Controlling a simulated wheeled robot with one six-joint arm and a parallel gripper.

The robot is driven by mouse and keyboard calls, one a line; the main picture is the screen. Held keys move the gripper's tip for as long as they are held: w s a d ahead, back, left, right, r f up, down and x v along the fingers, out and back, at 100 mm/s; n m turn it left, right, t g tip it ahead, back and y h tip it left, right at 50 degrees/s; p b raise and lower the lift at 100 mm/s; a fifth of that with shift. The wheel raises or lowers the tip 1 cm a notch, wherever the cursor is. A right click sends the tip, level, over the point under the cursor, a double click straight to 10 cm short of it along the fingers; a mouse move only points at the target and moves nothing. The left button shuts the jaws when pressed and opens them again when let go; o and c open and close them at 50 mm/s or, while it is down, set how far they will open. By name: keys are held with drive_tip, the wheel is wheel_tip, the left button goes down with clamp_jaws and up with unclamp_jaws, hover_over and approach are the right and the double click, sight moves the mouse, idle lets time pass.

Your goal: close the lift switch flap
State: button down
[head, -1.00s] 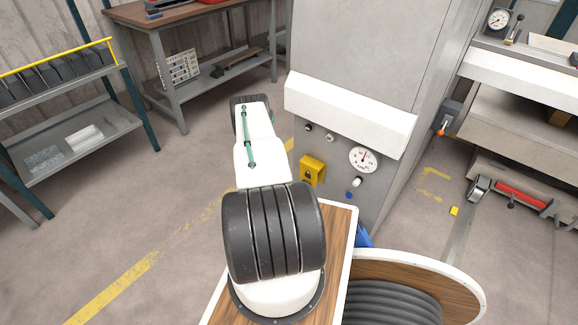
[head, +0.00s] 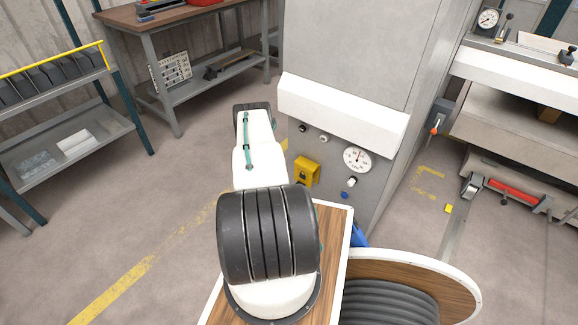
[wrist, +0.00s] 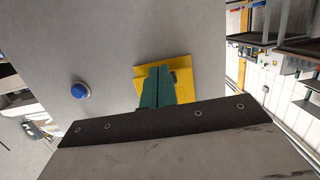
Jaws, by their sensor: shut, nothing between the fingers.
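The yellow lift switch flap (head: 306,171) with a dark lock mark is on the front of the grey machine cabinet. In the wrist view the yellow piece (wrist: 182,72) lies partly behind my gripper (wrist: 158,70). The green fingers are shut together and empty, with their tips over the yellow area. I cannot tell whether they touch it, nor how far the flap stands open. In the head view my own arm hides the fingers.
A blue button (wrist: 79,90) shows left of the fingers. A gauge (head: 357,160) and several knobs sit on the cabinet front below a white ledge (head: 340,112). A workbench (head: 180,20) and a shelf rack (head: 60,110) stand at the left, with open floor between.

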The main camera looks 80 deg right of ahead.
drive_tip(key=w+a+f, duration=0.2)
drive_tip(key=a, duration=0.4)
drive_tip(key=w+a+f, duration=0.2)
drive_tip(key=a, duration=0.4)
drive_tip(key=shift+w, duration=0.4)
drive_tip(key=shift+a+f, duration=0.1)
